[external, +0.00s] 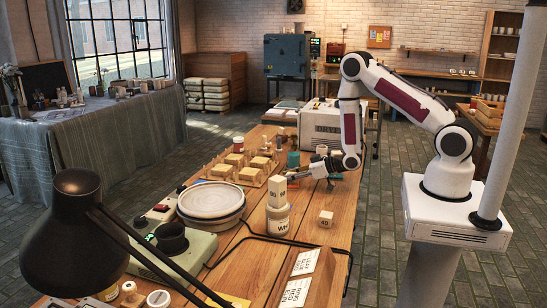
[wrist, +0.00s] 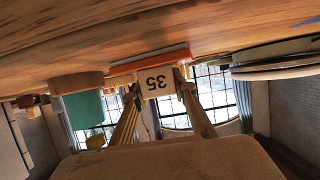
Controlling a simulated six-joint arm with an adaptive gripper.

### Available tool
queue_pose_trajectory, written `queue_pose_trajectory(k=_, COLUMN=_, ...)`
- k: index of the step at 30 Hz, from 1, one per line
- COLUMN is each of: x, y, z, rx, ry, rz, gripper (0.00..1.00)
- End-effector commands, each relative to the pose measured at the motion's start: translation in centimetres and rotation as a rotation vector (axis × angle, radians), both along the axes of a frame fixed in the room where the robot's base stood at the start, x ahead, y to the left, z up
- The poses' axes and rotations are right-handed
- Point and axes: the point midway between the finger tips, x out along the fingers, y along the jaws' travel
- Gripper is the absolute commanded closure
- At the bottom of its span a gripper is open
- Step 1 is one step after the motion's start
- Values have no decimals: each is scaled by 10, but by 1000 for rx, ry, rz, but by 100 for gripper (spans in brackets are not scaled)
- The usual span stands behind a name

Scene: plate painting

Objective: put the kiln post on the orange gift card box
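In the wrist view, which is upside down with the table at the top, my gripper (wrist: 157,86) has a finger on each side of a pale block marked 35, the kiln post (wrist: 157,82). The fingers look closed on it. A flat orange box (wrist: 150,59) shows at the post's lower end, close against it; I cannot tell whether the post rests on it or is just above. In the external view my gripper (external: 303,176) points left, low over the table.
Another block marked 40 (external: 326,218) stands to the right. A teal cylinder (external: 293,159) is behind; a round plate (external: 211,200) is left.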

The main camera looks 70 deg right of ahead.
Motion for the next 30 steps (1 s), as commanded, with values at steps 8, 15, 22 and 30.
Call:
queue_pose_trajectory(k=8, x=0, y=0, z=0, rx=0, ry=0, rz=0, gripper=57)
queue_pose_trajectory(k=15, x=0, y=0, z=1, rx=0, ry=0, rz=0, gripper=57)
queue_pose_trajectory(k=22, x=-8, y=0, z=6, rx=1, ry=1, rz=-1, gripper=57)
queue_pose_trajectory(k=30, x=-34, y=0, z=16, rx=1, ry=3, rz=-1, gripper=57)
